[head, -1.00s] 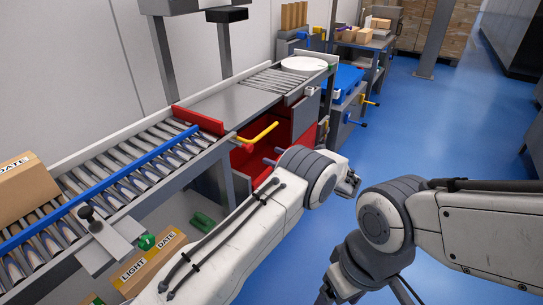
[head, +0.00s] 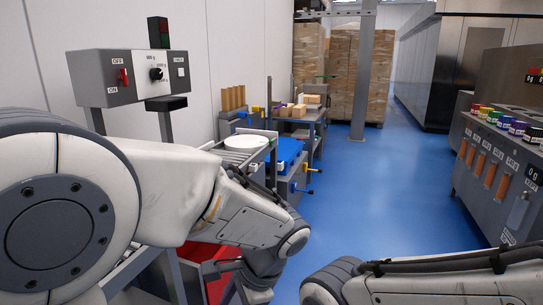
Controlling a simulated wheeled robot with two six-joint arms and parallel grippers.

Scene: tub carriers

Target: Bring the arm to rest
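My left arm fills the left and lower middle of the head view, bent in front of the conveyor line. No held object can be seen.
A control box (head: 128,78) with a red switch stands at the left. A white round plate (head: 245,142) and a blue surface (head: 287,152) lie beyond my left arm. A grey cabinet (head: 490,185) stands at the right. The blue floor (head: 390,190) between is clear.

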